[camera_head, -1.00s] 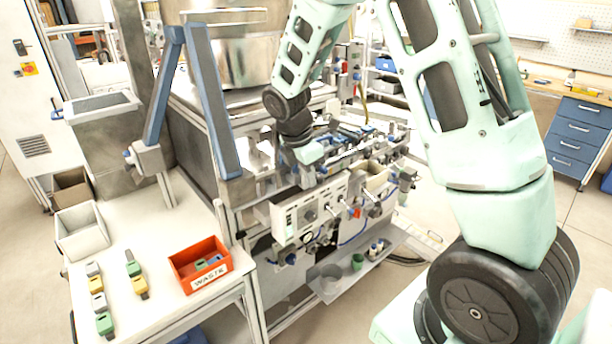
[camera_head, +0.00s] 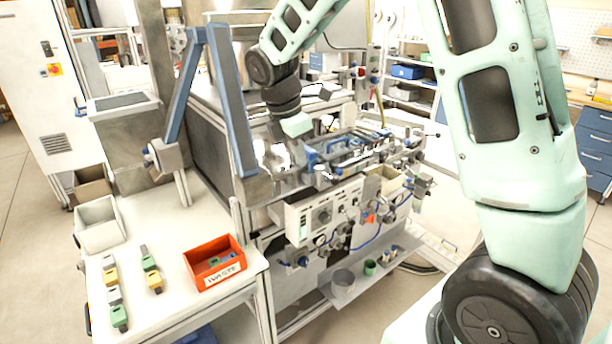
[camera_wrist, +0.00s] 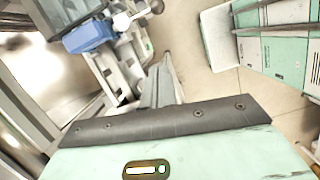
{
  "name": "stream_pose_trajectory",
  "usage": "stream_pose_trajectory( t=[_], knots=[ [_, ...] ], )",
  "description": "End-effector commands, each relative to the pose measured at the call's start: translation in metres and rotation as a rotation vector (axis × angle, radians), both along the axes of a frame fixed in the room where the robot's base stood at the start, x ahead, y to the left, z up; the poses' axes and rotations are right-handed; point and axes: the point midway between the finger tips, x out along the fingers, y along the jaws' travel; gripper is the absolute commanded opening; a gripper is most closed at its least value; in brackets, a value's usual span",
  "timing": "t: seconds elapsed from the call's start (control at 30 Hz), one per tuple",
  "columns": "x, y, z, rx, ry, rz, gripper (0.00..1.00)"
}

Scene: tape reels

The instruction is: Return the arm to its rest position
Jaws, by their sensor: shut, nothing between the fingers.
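My arm reaches from the right across the top of the head view. It bends down to my gripper (camera_head: 297,125), whose pale green body hangs above the near part of the machine's rail assembly (camera_head: 350,150). The gripper is shut with nothing held. Its fingers are too small to make out in the head view. In the wrist view, the gripper's pale green body and dark strip (camera_wrist: 170,120) fill the bottom. Machine parts and a blue block (camera_wrist: 88,36) show beyond it.
A white table (camera_head: 180,305) at left holds a red WASTE bin (camera_head: 214,262), a white bin (camera_head: 98,224) and rows of coloured blocks (camera_head: 113,290). A blue-grey post frame (camera_head: 230,100) stands left of my gripper. Blue drawers (camera_head: 594,150) stand far right.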

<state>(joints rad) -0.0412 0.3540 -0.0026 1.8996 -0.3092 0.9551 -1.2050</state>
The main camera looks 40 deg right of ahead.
Motion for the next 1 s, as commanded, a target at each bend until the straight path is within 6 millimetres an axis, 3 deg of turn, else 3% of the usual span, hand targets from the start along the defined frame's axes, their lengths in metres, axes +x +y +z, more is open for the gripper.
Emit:
stream_pose_trajectory(
  t=[0.2,0.4,0.47,0.57,0.67,0.8,0.9,1.0],
  knots=[
    [0.001,0.005,0.018,0.001,-0.001,-0.002,0.00],
    [0.001,0.005,0.021,0.001,0.000,-0.001,0.00],
    [-0.002,0.012,0.019,0.008,-0.004,-0.007,0.00],
    [-0.016,0.040,0.011,0.042,-0.026,-0.046,0.00],
    [-0.048,0.087,-0.002,0.101,-0.058,-0.129,0.00],
    [-0.117,0.157,-0.026,0.194,-0.088,-0.305,0.00],
    [-0.172,0.191,-0.043,0.240,-0.095,-0.442,0.00],
    [-0.221,0.209,-0.059,0.264,-0.098,-0.573,0.00]
  ],
)
